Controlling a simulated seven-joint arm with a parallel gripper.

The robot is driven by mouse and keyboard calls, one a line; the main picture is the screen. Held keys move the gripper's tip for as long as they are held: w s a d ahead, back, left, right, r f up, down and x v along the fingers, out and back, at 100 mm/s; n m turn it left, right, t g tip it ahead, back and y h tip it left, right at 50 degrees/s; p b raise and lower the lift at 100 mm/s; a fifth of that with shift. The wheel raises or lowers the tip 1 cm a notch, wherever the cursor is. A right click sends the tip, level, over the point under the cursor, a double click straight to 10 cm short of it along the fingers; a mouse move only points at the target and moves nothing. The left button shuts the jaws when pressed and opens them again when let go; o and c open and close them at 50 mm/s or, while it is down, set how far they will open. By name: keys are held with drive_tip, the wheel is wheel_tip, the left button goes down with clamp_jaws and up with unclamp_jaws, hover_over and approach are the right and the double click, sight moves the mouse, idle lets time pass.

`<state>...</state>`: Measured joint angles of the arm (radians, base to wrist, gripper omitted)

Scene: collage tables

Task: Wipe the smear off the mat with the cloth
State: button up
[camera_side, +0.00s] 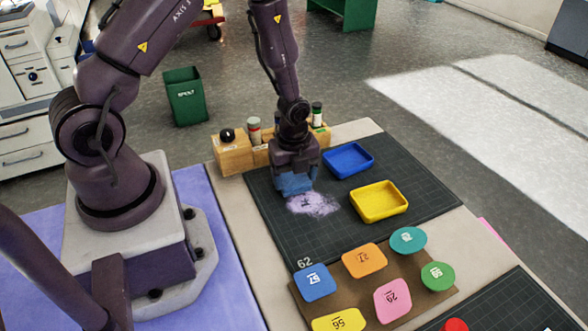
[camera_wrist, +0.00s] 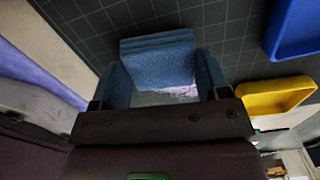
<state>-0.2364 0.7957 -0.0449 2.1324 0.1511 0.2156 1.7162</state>
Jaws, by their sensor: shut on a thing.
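My gripper (camera_side: 294,180) points down over the dark gridded mat (camera_side: 420,165) and is shut on a blue cloth (camera_side: 293,188). The cloth, folded into a block, also shows between the fingers in the wrist view (camera_wrist: 158,62). A pale lilac smear (camera_side: 313,204) lies on the mat just in front of the cloth, its upper edge close to or under it. Part of the smear shows below the cloth in the wrist view (camera_wrist: 183,91). I cannot tell whether the cloth touches the mat.
A blue tray (camera_side: 348,159) and a yellow tray (camera_side: 378,201) stand on the mat to the right. A wooden rack (camera_side: 234,157) with bottles is behind the gripper. A brown board (camera_side: 420,292) with several coloured numbered tiles lies in front. The mat's right part is clear.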

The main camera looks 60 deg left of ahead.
drive_tip(key=shift+f, duration=0.4)
idle(0.8)
drive_tip(key=shift+d, duration=0.1)
